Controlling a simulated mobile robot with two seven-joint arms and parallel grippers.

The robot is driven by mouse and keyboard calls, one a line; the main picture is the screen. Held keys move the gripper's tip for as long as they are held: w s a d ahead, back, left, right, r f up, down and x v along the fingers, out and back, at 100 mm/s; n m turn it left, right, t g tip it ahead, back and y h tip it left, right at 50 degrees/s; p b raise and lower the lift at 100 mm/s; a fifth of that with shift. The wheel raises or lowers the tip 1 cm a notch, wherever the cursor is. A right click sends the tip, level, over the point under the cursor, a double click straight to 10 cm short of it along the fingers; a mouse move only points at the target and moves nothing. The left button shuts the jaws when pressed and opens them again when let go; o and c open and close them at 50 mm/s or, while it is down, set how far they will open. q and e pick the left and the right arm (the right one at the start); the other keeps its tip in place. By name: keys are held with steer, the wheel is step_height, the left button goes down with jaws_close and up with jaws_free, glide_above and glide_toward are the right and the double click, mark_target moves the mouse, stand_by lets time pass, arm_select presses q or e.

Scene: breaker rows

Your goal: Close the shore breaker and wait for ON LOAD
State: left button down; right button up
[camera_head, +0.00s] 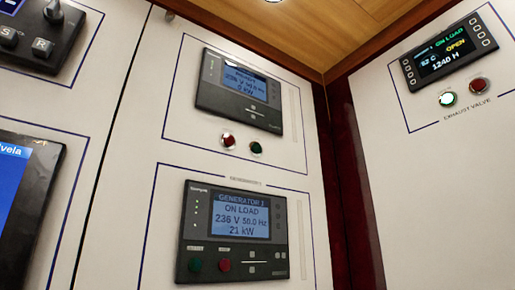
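The upper breaker panel (238,93) has a lit screen (244,80) reading about 236 V and 0 kW; its top lines are too blurred to read. Below it sit a red button (229,140) and a green button (257,148). I cannot tell whether this panel is the shore breaker. The lower panel's screen (239,213) reads GENERATOR 1, ON LOAD, 236 V, 50.0 Hz, 21 kW. Under that screen are a green button (195,265) and a red button (225,265). Neither of my grippers is in view.
At left are a blue screen (12,195) and a dark control box (38,38). Nothing blocks the panels.

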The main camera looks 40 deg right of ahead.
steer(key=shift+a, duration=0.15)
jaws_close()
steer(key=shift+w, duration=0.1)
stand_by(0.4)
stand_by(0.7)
